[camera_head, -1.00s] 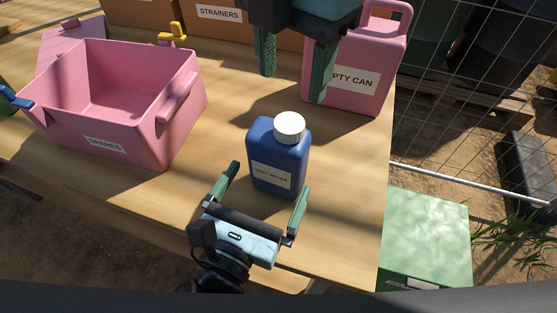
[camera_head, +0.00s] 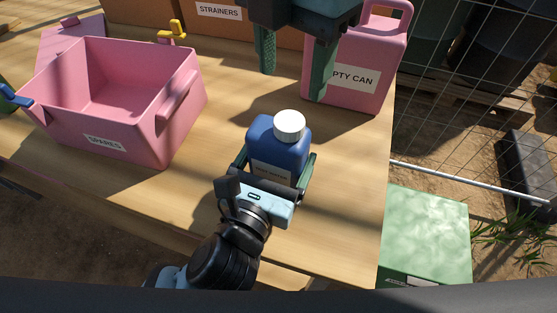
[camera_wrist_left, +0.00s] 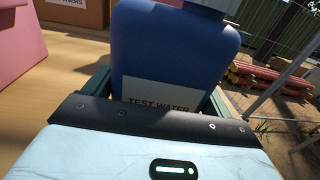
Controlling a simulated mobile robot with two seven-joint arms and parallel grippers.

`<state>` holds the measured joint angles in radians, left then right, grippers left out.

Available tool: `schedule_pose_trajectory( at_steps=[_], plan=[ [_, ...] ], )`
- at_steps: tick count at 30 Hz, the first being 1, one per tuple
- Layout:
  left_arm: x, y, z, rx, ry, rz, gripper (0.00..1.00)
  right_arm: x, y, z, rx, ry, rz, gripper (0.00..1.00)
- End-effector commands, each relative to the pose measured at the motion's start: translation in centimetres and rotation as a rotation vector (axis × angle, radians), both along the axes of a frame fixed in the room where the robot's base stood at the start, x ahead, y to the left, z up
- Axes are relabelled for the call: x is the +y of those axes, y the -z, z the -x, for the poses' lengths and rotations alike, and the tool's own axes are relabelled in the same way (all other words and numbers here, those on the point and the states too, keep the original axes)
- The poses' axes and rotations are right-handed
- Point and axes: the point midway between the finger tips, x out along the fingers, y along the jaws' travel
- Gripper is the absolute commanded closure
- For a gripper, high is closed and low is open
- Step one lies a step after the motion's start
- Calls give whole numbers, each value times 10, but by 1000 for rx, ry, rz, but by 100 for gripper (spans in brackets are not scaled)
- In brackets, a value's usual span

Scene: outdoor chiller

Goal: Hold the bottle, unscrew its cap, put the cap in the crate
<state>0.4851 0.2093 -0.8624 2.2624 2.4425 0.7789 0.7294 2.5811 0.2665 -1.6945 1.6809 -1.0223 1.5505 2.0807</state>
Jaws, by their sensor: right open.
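A blue bottle (camera_head: 283,150) with a white cap (camera_head: 289,125) stands upright on the table. In the left wrist view the bottle (camera_wrist_left: 170,50) fills the middle, with its TEST WATER label and the cap's lower part at the top edge. My left gripper (camera_head: 277,157) has its fingers on both sides of the bottle's body. They look still spread, though contact is hard to see. My right gripper (camera_head: 292,86) is open and empty, fingers pointing down, above and behind the bottle. The pink crate (camera_head: 110,147), labelled SPARES, stands at the left and looks empty inside.
A pink can (camera_head: 385,85) stands behind the right gripper. Cardboard boxes (camera_head: 218,12) line the back. A yellow-handled item (camera_head: 172,32) lies behind the crate. The table's right edge is near a green box (camera_head: 425,230) and a wire fence. Bare table lies between crate and bottle.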

Motion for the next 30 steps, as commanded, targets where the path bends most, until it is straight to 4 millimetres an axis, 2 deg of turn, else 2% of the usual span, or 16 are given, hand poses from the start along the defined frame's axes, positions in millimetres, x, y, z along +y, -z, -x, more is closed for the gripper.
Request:
schedule_pose_trajectory(
  at_steps=[2, 12, 24, 30],
  plan=[
    [0, 0, 0, 0, 0, 0, 34, 0, 0, 0, 0, 0, 0, 45],
    [0, 0, 0, 0, 0, -1, 79, 1, 1, 1, 3, 25, 0, 45],
    [0, 0, 0, 1, 0, -1, 80, 1, 1, 1, 3, 338, 1, 45],
    [0, 0, 0, 1, 0, -1, 80, 0, 0, 0, 0, 395, 0, 45]
  ],
)
